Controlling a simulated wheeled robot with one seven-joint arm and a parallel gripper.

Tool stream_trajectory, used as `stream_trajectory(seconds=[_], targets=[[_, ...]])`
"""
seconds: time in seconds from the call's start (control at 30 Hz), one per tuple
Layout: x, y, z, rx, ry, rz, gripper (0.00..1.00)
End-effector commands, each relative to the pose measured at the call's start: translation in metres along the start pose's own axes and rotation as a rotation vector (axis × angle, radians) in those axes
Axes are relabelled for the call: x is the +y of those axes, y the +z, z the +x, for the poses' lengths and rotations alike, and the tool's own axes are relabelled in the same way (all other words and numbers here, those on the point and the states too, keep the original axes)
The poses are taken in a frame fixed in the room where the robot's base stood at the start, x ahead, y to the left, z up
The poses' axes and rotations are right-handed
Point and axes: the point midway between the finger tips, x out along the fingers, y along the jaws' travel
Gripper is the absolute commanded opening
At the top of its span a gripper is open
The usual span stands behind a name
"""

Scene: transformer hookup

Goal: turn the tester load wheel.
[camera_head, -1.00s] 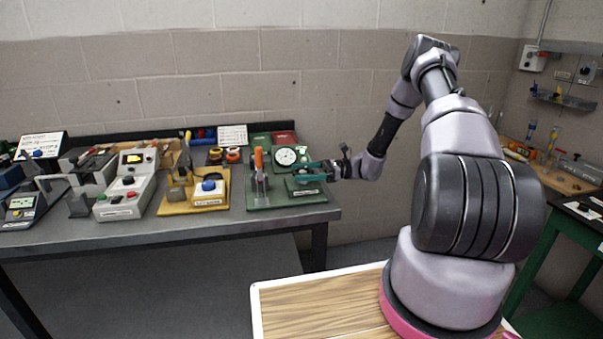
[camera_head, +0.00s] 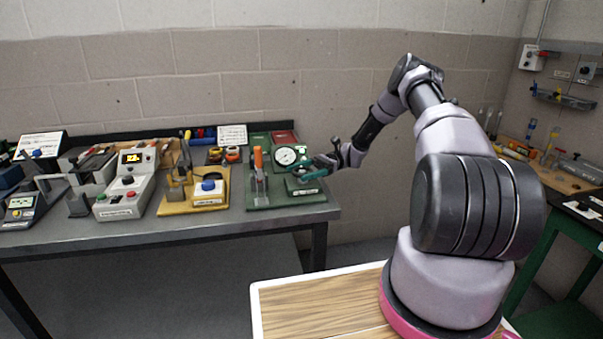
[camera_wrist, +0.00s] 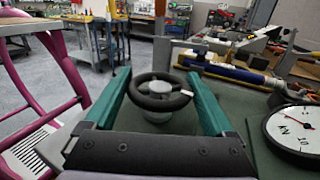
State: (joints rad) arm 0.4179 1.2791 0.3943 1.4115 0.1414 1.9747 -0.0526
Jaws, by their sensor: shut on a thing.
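The tester load wheel (camera_wrist: 160,90) is a small black handwheel with a white mark on its right side, on a light grey hub, in the wrist view. My gripper (camera_wrist: 158,80) has its two teal fingers at the left and right of the wheel, shut on its rim. In the head view my gripper (camera_head: 312,172) is at the right end of the green tester base (camera_head: 270,200), and it hides the wheel there. The round white dial gauge (camera_head: 286,156) stands just left of my gripper. It also shows at the right edge of the wrist view (camera_wrist: 295,130).
An orange-handled lever (camera_head: 258,158) stands on the green base left of the dial. A yellow fixture (camera_head: 207,190) and a grey control box (camera_head: 127,190) with a lit display stand farther left on the bench. The wall is close behind the bench.

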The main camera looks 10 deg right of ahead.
Motion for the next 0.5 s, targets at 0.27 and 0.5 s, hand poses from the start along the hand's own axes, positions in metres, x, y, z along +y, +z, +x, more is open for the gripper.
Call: stream_trajectory(seconds=[0.27, 0.5], targets=[[0.0003, -0.0003, -0.0004, 0.001, -0.001, -0.001, 0.93], [0.0001, 0.0000, -0.0002, 0.000, -0.001, -0.001, 1.00]])
